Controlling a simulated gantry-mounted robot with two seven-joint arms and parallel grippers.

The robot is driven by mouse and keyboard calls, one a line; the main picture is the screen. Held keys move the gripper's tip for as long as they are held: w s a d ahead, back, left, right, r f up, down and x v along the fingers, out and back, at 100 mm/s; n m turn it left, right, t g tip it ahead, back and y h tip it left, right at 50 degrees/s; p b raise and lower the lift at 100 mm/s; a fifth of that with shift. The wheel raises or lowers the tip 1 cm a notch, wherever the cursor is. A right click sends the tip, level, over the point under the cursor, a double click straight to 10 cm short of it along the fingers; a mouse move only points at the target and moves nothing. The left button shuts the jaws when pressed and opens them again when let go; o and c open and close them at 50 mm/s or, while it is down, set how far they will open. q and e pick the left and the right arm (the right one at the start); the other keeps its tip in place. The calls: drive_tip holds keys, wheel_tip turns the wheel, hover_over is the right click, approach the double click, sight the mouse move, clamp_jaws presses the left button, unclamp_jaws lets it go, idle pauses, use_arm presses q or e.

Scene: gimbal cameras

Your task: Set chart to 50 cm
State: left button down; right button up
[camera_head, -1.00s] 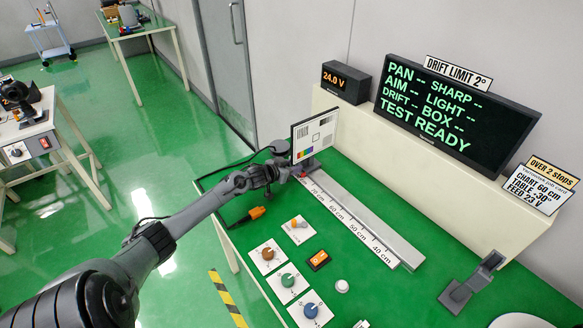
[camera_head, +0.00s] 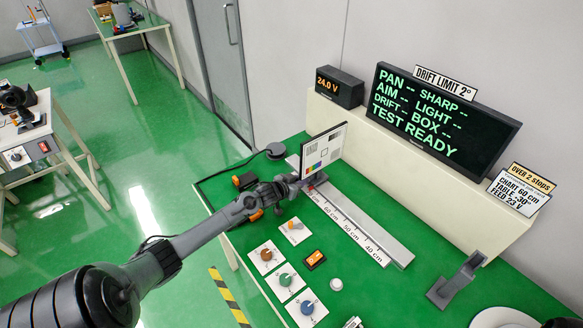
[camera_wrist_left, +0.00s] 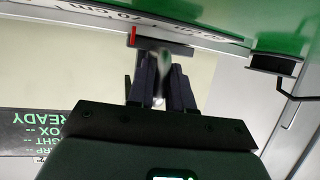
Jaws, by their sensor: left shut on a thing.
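The test chart (camera_head: 323,152), a white panel with grey and coloured patches, stands upright on its carriage near the far left end of the rail (camera_head: 370,225). The rail's scale (camera_head: 350,233) shows 60, 50 and 40 cm labels; my gripper covers part of its far end. In the left wrist view, a red pointer (camera_wrist_left: 133,36) is close by the 70 cm mark. My left gripper (camera_head: 296,183) is shut on the chart carriage's grey post, which shows between the fingers in the left wrist view (camera_wrist_left: 160,85). My right gripper is not seen.
A screen (camera_head: 440,112) reads TEST READY; a card (camera_head: 518,192) reads CHART 60 cm. Blue, green and brown knobs (camera_head: 286,279) and an orange-lit switch (camera_head: 315,259) stand in front of the rail. A grey stand (camera_head: 455,280) is at right. The rail toward 40 cm is clear.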

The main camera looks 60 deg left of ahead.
use_arm(q)
drive_tip(key=shift+d, duration=0.6)
drive_tip(key=shift+a, duration=0.1)
drive_tip(key=c, duration=1.1)
unclamp_jaws()
drive_tip(key=shift+s+d+r+p, duration=0.2)
drive_tip(key=shift+s+r+p, duration=0.15)
drive_tip(key=shift+s, duration=0.2)
drive_tip(key=p+v, duration=0.2)
drive_tip(key=v, duration=0.5)
drive_tip(key=shift+s, duration=0.25)
drive_tip(key=shift+v, duration=1)
